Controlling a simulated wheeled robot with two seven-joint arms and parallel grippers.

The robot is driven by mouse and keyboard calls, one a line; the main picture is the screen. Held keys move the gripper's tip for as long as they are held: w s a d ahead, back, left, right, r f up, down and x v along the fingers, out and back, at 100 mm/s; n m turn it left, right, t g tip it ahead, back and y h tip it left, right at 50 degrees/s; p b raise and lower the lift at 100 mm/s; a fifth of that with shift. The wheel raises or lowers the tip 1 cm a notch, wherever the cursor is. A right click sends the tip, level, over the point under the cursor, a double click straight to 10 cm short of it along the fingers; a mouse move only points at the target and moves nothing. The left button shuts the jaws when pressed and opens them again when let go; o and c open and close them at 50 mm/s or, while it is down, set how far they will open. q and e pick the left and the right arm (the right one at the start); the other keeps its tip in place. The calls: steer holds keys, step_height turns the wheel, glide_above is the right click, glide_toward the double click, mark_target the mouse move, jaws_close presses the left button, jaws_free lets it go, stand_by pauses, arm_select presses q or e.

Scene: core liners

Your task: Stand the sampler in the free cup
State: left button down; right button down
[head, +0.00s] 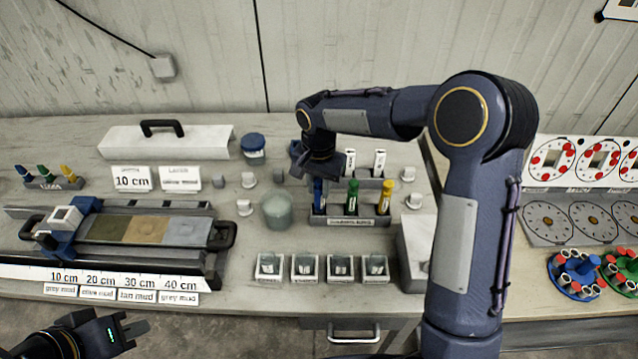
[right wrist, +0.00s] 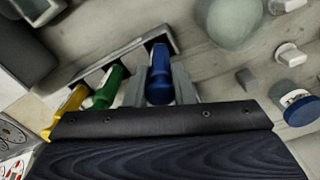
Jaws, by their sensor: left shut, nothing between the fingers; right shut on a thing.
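A grey rack (head: 363,220) at the middle of the bench has a row of samplers. The blue sampler (head: 318,193) is at its left end, the green sampler (head: 352,197) in the middle, the yellow sampler (head: 383,204) at the right. My right gripper (head: 318,174) is shut on the blue sampler, pointing down from above. In the right wrist view the blue sampler (right wrist: 160,82) sits between the fingers, beside the green (right wrist: 108,87) and yellow (right wrist: 70,108) ones. My left gripper (head: 126,328) is shut and empty at the lower left.
A greenish jar (head: 277,210) stands just left of the rack. Several small square trays (head: 305,267) line the front. A core liner holder (head: 150,232) with a ruler lies left; small coloured pegs (head: 46,180) stand at far left. A white box (head: 415,255) is on the right.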

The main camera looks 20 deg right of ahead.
steer(key=shift+f, duration=0.15)
steer(key=c, duration=1.1)
jaws_free()
steer(key=shift+c, duration=0.2)
steer(key=shift+r+p, duration=2.55)
steer(key=shift+r, duration=1)
steer(key=s+d+r+n+t+y+b, duration=0.15)
steer(key=s+d+r, duration=0.25)
steer(key=s, duration=0.5)
steer(key=s+d+r+n+t+y+b, duration=0.1)
steer(key=s+d+r+n+t, duration=0.2)
steer(key=s, duration=0.7)
steer(key=s+a+f+n+t+y, duration=0.1)
steer(key=s+f, duration=0.1)
steer(key=s, duration=0.7)
steer(key=shift+f, duration=0.15)
